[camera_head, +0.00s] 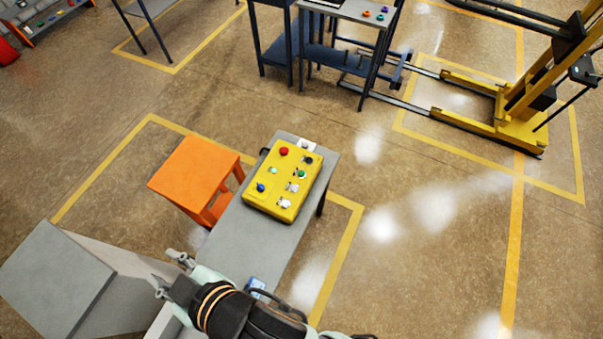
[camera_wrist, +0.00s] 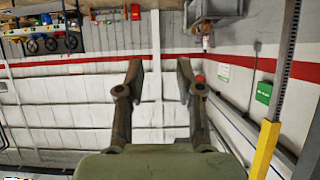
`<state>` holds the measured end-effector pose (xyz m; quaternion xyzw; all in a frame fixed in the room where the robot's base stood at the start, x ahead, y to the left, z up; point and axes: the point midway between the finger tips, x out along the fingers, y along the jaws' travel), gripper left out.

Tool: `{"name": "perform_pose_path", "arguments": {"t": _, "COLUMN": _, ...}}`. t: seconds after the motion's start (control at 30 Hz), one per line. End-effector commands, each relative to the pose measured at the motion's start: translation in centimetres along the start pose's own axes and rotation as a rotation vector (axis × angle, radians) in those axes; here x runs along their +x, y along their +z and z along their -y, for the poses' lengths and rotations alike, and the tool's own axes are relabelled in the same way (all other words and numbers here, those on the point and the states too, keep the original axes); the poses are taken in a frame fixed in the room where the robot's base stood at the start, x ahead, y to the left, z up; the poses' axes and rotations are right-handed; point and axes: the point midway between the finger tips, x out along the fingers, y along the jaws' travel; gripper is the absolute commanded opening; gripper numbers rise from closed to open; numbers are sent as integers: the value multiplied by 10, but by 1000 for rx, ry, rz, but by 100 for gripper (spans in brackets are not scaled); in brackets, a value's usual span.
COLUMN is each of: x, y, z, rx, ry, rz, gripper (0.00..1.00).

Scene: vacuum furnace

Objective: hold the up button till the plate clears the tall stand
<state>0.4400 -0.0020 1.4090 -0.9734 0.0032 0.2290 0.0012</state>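A yellow control box (camera_head: 284,181) lies on a narrow grey table in the head view. On it are a red button (camera_head: 284,151), a blue button (camera_head: 261,187), a green button (camera_head: 301,174), a black knob and several pale switches. I cannot tell which one is the up button. My gripper (camera_head: 168,272) is at the lower left of the box, well apart from it. In the wrist view my gripper (camera_wrist: 160,68) is open, with nothing between its fingers. I cannot make out the plate or the tall stand for sure.
An orange stool (camera_head: 195,170) stands left of the grey table (camera_head: 262,238). A grey cabinet (camera_head: 62,283) is at the lower left. A yellow lifting machine (camera_head: 515,110) stands at the upper right, and a dark workbench (camera_head: 335,52) at the top.

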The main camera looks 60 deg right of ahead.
Motion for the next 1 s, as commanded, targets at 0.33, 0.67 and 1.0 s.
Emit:
{"name": "perform_pose_path", "arguments": {"t": 0.33, "x": 0, "y": 0, "z": 0, "rx": 0, "ry": 0, "rz": 0, "gripper": 8}}
{"name": "perform_pose_path", "arguments": {"t": 0.67, "x": 0, "y": 0, "z": 0, "rx": 0, "ry": 0, "rz": 0, "gripper": 0}}
{"name": "perform_pose_path", "arguments": {"t": 1.0, "x": 0, "y": 0, "z": 0, "rx": 0, "ry": 0, "rz": 0, "gripper": 0}}
